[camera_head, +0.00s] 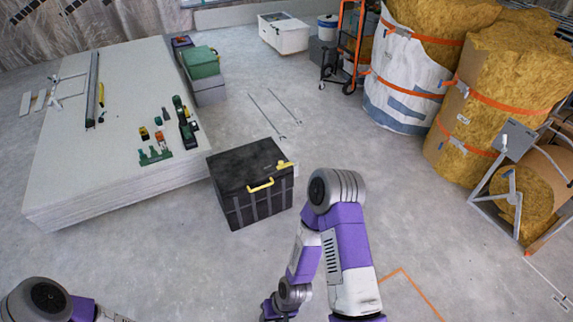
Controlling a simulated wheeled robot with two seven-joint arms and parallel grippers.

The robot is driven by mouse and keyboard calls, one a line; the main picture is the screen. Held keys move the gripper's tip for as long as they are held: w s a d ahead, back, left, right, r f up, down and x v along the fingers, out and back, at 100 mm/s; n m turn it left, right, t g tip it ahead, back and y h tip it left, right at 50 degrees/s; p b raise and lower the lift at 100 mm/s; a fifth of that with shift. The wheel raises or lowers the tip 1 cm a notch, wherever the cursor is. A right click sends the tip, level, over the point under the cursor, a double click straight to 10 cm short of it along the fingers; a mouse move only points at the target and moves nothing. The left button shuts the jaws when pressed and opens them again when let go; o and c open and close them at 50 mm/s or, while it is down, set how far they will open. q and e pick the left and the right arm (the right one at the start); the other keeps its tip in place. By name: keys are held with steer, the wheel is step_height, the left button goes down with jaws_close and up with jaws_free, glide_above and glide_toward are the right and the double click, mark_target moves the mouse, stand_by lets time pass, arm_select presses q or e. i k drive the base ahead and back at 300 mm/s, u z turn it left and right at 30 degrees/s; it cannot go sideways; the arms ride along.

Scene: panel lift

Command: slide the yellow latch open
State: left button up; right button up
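A black box (235,173) stands on the concrete floor near the middle of the view, with its lid down. A small yellow latch (285,164) is on top of it near the right edge. A yellow handle (261,185) is at the upper front edge, left of and nearer than the latch. My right arm is bent in front of and to the right of the box, apart from it, and its lower end runs down to the bottom edge. Only part of my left arm shows at the bottom left corner.
A low stack of white panels (75,170) lies left of the box, with several small tools on it. A green case (201,62) sits behind. Large wrapped insulation rolls (490,110) and a metal-framed roll (530,195) stand right. The floor around the box is mostly clear.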

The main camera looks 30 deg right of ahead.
mark_target(281, 163)
steer(key=u, duration=0.25)
steer(key=i, duration=1.7)
steer(key=z, duration=0.6)
steer(key=i, duration=1.05)
steer(key=z, duration=0.55)
